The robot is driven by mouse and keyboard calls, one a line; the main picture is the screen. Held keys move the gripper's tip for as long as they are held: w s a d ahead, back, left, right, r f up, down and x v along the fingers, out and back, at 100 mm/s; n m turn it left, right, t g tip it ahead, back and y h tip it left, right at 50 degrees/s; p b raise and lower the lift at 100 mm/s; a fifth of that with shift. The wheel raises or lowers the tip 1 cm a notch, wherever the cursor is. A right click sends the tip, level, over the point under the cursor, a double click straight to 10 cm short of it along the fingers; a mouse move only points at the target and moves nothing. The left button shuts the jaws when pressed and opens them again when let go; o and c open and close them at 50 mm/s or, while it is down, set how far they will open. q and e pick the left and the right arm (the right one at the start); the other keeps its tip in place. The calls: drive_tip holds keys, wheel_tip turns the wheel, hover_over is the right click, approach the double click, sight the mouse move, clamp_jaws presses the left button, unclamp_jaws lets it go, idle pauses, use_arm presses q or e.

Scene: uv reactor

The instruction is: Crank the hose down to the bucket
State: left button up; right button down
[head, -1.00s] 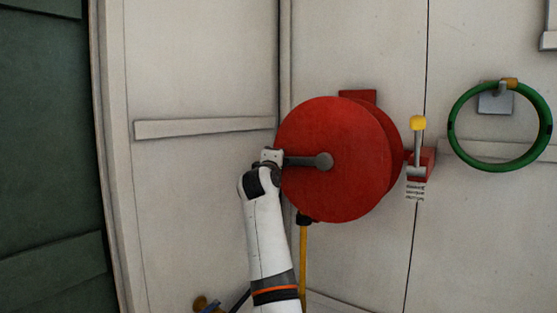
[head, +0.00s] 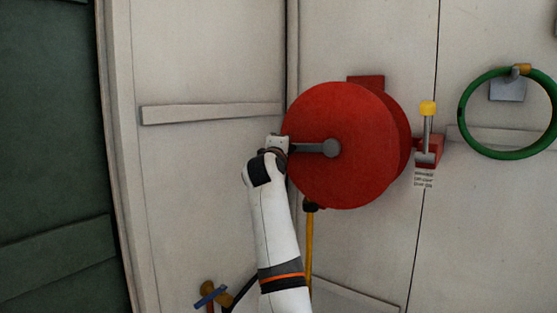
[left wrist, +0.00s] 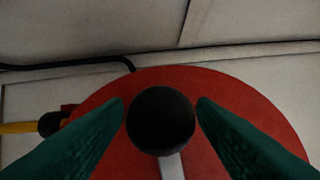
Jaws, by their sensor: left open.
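A red hose reel (head: 355,180) is mounted on the pale wall in the head view. Its grey crank arm (head: 316,148) points left from the hub. In the left wrist view the crank's black round knob (left wrist: 161,121) stands between the two green fingers of my left gripper (left wrist: 161,112), in front of the red disc (left wrist: 235,103). The fingers are apart, with the knob close to both tips; contact is unclear. In the head view my left gripper (head: 278,143) is at the crank's outer end, which it hides. A yellow hose (head: 309,250) hangs below the reel. No bucket shows. My right gripper is not in view.
A yellow-topped lever (head: 428,125) on a red bracket is right of the reel, with a label below. A brass valve with a blue handle (head: 211,297) is at the lower left.

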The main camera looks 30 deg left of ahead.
use_arm(q)
drive_tip(key=b+v, duration=0.3)
drive_tip(key=v, duration=0.8)
drive_tip(key=shift+f+b, duration=0.15)
drive_tip(key=shift+b, duration=0.25)
